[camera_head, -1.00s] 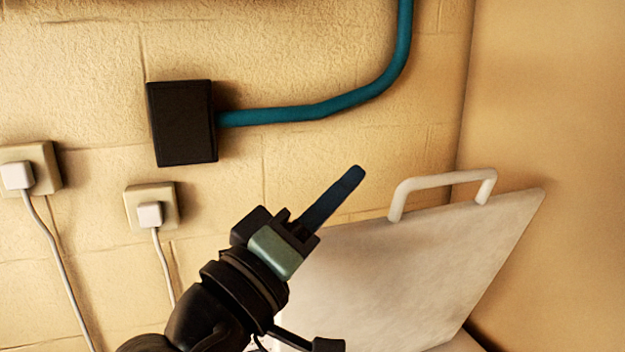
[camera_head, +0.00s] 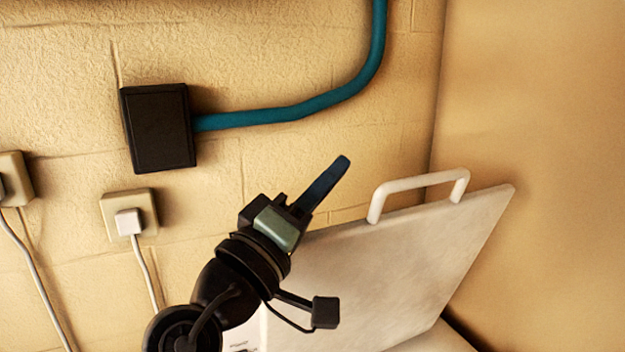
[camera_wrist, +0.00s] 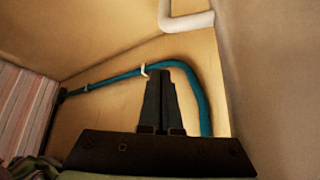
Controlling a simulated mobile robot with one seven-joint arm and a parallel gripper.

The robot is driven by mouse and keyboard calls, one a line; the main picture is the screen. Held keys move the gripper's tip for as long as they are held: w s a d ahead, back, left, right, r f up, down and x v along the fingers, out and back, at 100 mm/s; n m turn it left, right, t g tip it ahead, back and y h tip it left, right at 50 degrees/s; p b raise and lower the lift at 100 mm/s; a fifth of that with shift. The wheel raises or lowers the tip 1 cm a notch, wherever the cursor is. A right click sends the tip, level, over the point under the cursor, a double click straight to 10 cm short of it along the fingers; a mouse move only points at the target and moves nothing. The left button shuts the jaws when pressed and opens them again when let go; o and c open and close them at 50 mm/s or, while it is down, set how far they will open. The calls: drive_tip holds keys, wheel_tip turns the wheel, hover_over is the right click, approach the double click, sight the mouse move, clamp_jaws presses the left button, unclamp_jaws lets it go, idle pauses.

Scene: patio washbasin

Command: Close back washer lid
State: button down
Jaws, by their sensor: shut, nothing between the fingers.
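The washer lid (camera_head: 400,265) is a pale panel standing raised and tilted near the wall corner in the head view. A white bar handle (camera_head: 418,184) sits on its top edge. In the wrist view a white bent bar, which looks like the handle (camera_wrist: 187,22), shows at the top. My gripper (camera_head: 340,165) is to the left of the handle, apart from it, with its fingers pointing up and right. The fingers are together and empty; in the wrist view the gripper (camera_wrist: 161,78) also shows them pressed together. My wrist hides the lid's left part.
A blue pipe (camera_head: 300,109) runs along the wall into a black box (camera_head: 158,128). A socket with a plug and cable (camera_head: 129,215) is below it, and another is at the left edge. A plain wall (camera_head: 545,120) bounds the right side.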

sight(363, 227)
drive_tip(key=d+p, duration=0.2)
drive_tip(key=d, duration=0.1)
drive_tip(key=shift+w+d+f, duration=0.1)
drive_tip(key=shift+w+f, duration=0.05)
drive_tip(key=shift+w, duration=0.25)
drive_tip(key=shift+s+d+f+p, duration=0.4)
drive_tip(key=shift+s+f, duration=0.1)
drive_tip(key=shift+f, duration=0.05)
